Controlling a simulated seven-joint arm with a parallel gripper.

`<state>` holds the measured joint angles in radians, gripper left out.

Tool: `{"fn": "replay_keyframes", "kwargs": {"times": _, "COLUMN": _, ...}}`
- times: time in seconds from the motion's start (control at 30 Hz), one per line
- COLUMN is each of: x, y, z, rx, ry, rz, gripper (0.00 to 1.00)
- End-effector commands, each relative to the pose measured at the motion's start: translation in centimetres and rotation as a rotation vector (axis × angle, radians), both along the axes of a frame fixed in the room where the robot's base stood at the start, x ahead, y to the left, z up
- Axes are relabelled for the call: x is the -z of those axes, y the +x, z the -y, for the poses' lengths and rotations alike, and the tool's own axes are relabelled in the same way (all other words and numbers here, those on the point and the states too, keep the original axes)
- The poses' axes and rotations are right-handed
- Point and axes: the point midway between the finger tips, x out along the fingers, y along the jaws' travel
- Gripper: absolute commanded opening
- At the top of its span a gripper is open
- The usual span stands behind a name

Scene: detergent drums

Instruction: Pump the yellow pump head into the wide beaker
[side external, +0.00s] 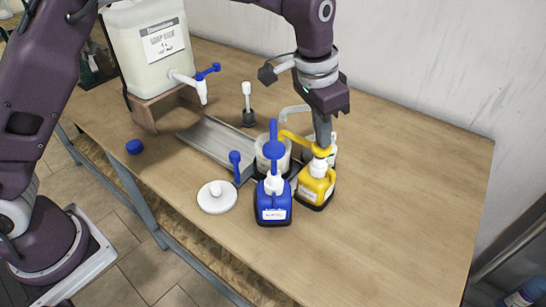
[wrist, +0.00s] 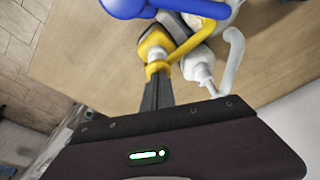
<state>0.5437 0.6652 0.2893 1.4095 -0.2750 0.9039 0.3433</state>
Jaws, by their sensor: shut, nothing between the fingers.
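The yellow pump bottle (side external: 315,188) stands upright on the table. Its yellow pump head (side external: 292,136) has a spout pointing left toward a clear, wide beaker (side external: 262,163), which the blue pump partly hides. My gripper (side external: 323,143) is shut and empty, pointing down with its fingertips at the top of the yellow pump head. In the wrist view the shut fingertips meet the yellow pump head (wrist: 158,69); I cannot tell whether it is pressed down. Whether liquid is in the beaker is unclear.
A blue pump bottle (side external: 273,208) stands close in front. A white pump bottle (side external: 334,150) is close behind the yellow one. The right table is clear.

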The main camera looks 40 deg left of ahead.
Motion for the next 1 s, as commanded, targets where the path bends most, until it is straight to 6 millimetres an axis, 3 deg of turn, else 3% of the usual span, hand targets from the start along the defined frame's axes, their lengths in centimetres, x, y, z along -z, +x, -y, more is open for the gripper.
{"fn": "replay_keyframes", "kwargs": {"times": 0.53, "x": -5.1, "y": 0.0, "z": 0.0, "rx": 0.000, "ry": 0.001, "rz": -0.003, "gripper": 0.00}}
{"fn": "replay_keyframes", "kwargs": {"times": 1.0, "x": -5.3, "y": 0.0, "z": 0.0, "rx": 0.000, "ry": 0.001, "rz": -0.002, "gripper": 0.00}}
